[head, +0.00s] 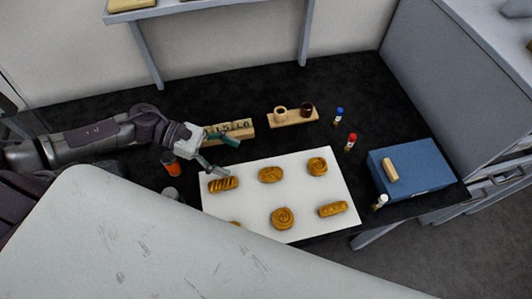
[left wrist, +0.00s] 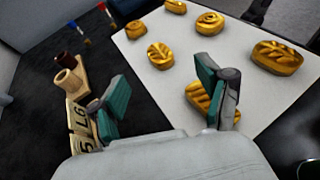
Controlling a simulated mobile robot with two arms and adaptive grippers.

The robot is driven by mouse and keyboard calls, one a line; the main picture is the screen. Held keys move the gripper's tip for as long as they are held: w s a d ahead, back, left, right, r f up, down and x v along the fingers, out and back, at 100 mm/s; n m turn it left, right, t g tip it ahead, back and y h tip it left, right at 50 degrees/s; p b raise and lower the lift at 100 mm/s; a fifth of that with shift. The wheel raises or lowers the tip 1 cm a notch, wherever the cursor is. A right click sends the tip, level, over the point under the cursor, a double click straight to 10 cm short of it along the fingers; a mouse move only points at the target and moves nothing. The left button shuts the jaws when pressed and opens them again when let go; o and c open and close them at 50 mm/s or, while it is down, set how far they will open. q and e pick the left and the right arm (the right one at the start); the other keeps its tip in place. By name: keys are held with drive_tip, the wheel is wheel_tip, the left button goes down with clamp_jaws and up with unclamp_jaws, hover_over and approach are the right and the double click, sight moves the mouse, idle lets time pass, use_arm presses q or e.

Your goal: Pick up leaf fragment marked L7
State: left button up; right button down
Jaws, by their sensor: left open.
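A white board (head: 345,203) holds several gold fragments; I can read no L7 mark on any. A striped fragment (head: 223,183) lies at its left corner; in the left wrist view it shows partly behind a finger (left wrist: 196,97). A leaf-patterned fragment (head: 271,174) lies to its right, also in the left wrist view (left wrist: 160,56). Another leaf-patterned one (left wrist: 277,56) is at the right in the left wrist view. A spiral fragment (head: 282,217) lies nearer the front. My left gripper (head: 226,157) is open and empty, above the board's back left corner. My right gripper is not in view.
A wooden rack (head: 240,132) with marks like L5 and L6 stands behind the gripper. A blue box (head: 415,168) stands at right.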

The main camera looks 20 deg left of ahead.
sight(268, 172)
use_arm(q)
drive_tip(key=shift+w, duration=0.15)
drive_tip(key=shift+d+p, duration=0.3)
drive_tip(key=p+x, duration=0.2)
drive_tip(key=x, duration=0.3)
drive_tip(key=shift+d, duration=0.3)
drive_tip(key=shift+d+f+p, duration=0.25)
drive_tip(key=shift+d+p, duration=0.1)
drive_tip(key=shift+p, duration=0.1)
drive_tip(key=p+x, duration=0.1)
drive_tip(key=x, duration=0.1)
drive_tip(key=p+x, duration=0.1)
drive_tip(key=x, duration=0.1)
drive_tip(key=shift+w+d+f, duration=0.15)
drive_tip(key=shift+w+f, duration=0.05)
drive_tip(key=shift+f, duration=0.1)
drive_tip(key=shift+d+f, duration=0.15)
drive_tip(key=shift+c, duration=0.8)
drive_tip(key=c, duration=1)
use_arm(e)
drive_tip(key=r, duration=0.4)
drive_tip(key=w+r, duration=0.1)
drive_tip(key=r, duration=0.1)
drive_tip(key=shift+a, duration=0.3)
